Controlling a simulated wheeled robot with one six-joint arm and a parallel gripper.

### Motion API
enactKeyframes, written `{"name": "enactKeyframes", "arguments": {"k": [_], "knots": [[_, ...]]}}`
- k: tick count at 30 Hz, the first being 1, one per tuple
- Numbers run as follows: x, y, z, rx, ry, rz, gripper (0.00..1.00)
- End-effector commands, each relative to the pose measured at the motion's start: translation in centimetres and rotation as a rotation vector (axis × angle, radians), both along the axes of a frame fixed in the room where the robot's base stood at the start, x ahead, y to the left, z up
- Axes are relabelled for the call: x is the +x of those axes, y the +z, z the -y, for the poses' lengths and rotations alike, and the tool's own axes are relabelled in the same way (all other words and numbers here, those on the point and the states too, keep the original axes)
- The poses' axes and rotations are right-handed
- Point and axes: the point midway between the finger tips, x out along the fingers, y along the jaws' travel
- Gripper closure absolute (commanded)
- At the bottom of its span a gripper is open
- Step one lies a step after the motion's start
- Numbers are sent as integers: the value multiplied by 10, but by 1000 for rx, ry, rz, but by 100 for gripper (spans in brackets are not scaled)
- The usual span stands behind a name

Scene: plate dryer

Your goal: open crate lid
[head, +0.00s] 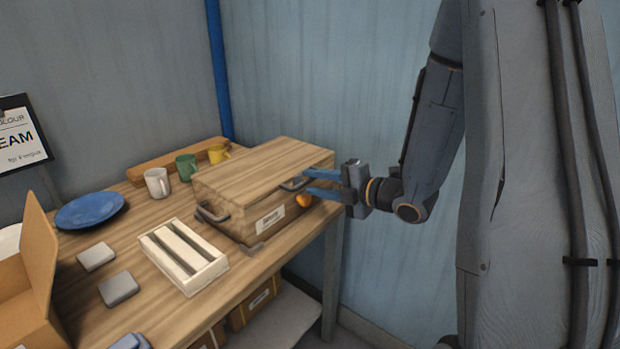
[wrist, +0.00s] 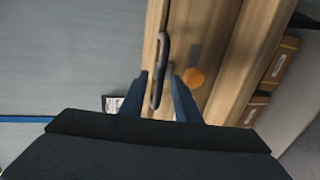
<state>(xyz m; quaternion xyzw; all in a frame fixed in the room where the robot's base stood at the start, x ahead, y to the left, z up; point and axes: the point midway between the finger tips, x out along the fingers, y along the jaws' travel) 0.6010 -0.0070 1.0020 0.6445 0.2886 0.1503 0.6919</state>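The wooden crate (head: 232,223) stands closed at the back right of the table, its flat lid (head: 262,163) lying level on top. A dark bar handle (head: 293,184) sits on the lid's side facing my gripper. It also shows in the wrist view (wrist: 163,50). My gripper (head: 308,181) reaches in from the right with its two blue fingers apart. In the wrist view my gripper (wrist: 159,80) has the near part of the handle between its fingertips. I cannot tell whether either finger touches it. An orange round piece (head: 304,200) is on the crate's front, just below the fingers.
A white slatted rack (head: 183,257) stands in front of the crate. White (head: 157,183), green (head: 186,167) and yellow (head: 218,153) mugs stand to its left, by a wooden board (head: 150,168). A blue plate (head: 90,210) and an open cardboard box (head: 40,255) are farther left.

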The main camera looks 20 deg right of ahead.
Motion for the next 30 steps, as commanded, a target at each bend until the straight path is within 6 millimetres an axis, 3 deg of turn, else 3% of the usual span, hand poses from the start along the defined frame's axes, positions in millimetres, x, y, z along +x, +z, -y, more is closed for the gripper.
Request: {"name": "enactKeyframes", "arguments": {"k": [6,16,21,26,27,30], "knots": [[18,-4,-12,0,-2,0,70],[21,-5,-12,1,-6,0,70],[20,-5,-12,1,-6,0,99],[20,-5,-12,1,-6,0,100],[21,-5,-4,0,-9,0,100],[21,-4,-10,-1,-7,-3,100]]}}
